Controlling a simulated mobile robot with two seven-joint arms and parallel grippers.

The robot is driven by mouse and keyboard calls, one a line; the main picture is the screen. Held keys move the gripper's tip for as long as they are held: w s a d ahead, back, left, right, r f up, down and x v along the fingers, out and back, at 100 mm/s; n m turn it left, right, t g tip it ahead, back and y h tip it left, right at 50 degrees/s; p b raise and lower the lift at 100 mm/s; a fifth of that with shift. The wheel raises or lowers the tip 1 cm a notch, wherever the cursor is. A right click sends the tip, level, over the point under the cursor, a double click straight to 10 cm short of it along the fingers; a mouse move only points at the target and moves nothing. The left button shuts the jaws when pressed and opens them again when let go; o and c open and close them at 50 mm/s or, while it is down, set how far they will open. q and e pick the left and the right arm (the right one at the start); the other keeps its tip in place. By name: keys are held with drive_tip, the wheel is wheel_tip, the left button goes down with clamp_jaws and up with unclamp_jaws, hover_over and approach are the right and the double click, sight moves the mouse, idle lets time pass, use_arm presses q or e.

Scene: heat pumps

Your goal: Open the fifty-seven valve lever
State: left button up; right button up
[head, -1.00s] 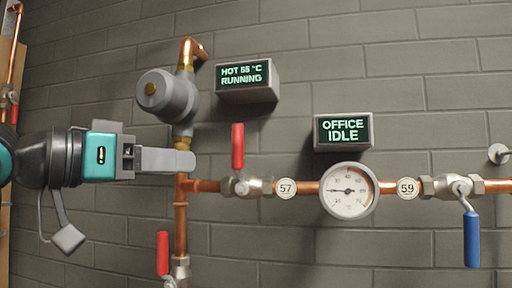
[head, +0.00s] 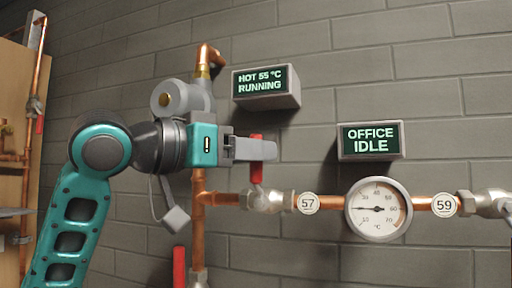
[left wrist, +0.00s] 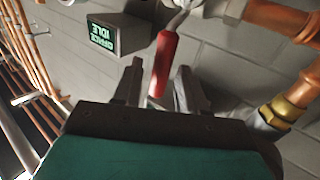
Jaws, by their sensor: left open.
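The red lever (head: 257,172) of the valve by the round 57 tag (head: 307,203) stands upright, across the horizontal copper pipe. Its valve body (head: 268,201) is silver. My left gripper (head: 268,149) reaches in from the left at the lever's upper part and hides some of it. In the left wrist view the red lever (left wrist: 165,62) shows with its free end between the two spread fingers of the open gripper (left wrist: 160,88), with a gap on each side. I cannot tell how deep it sits between them. My right gripper is not in view.
A dial gauge (head: 378,209), the 59 tag (head: 444,204) and another valve (head: 490,203) lie to the right. The HOT display (head: 266,86) and OFFICE IDLE display (head: 370,140) are above. A grey pump (head: 178,97) is behind my arm. Another red lever (head: 179,266) is below.

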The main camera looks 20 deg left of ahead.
use_arm(q)
drive_tip(key=shift+w+d, duration=0.4)
drive_tip(key=shift+w, duration=0.15)
drive_tip(key=shift+c, duration=0.4)
clamp_jaws()
